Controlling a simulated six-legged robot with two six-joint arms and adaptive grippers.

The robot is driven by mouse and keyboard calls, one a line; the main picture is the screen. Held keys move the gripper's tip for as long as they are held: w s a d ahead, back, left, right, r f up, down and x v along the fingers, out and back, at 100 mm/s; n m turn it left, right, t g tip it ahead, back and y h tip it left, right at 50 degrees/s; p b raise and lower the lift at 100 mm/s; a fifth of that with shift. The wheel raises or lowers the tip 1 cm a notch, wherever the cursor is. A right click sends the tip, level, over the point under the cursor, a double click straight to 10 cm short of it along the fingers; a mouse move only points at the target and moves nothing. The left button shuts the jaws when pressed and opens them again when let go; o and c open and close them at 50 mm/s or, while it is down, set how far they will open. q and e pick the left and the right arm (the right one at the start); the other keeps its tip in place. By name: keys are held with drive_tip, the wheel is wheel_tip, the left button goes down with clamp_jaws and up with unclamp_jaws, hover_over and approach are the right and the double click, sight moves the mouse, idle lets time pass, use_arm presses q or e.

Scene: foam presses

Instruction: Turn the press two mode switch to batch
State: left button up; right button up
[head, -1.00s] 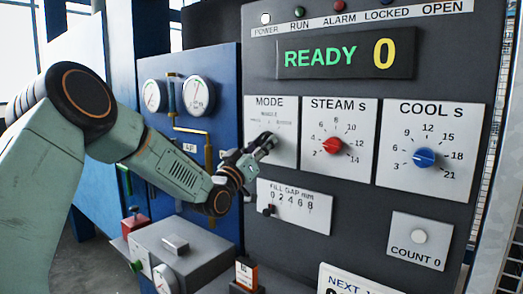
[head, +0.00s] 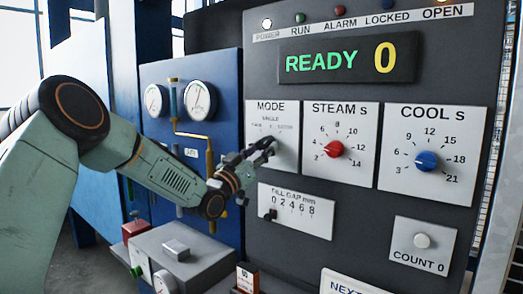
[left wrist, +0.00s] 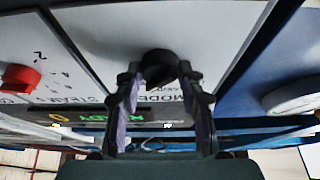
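The mode plate (head: 288,112) is a white panel marked MODE, with small position labels around its switch. In the head view, my left gripper (head: 264,150) is in front of this plate and largely hides the switch. In the left wrist view, the black mode knob (left wrist: 158,66) shows between the two fingertips of my left gripper (left wrist: 160,78). The fingers are spread on either side of the knob; I cannot tell whether they touch it. The BATCH label cannot be read clearly. My right gripper is not in view.
The steam dial (head: 334,149) with its red knob, also in the left wrist view (left wrist: 20,77), is beside the mode plate. The fill gap slider plate (head: 300,212) is below. Gauges (head: 199,100) and a brass pipe (head: 209,158) are close to my left forearm. The display (head: 345,60) reads READY 0.

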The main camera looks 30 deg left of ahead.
use_arm(q)
drive_tip(key=o, duration=0.5)
drive_tip(key=shift+w, duration=0.2)
drive_tip(key=shift+s, duration=0.2)
drive_tip(key=v, duration=0.7)
drive_tip(key=shift+s, duration=0.1)
drive_tip(key=shift+f, duration=0.1)
drive_tip(key=shift+s, duration=0.15)
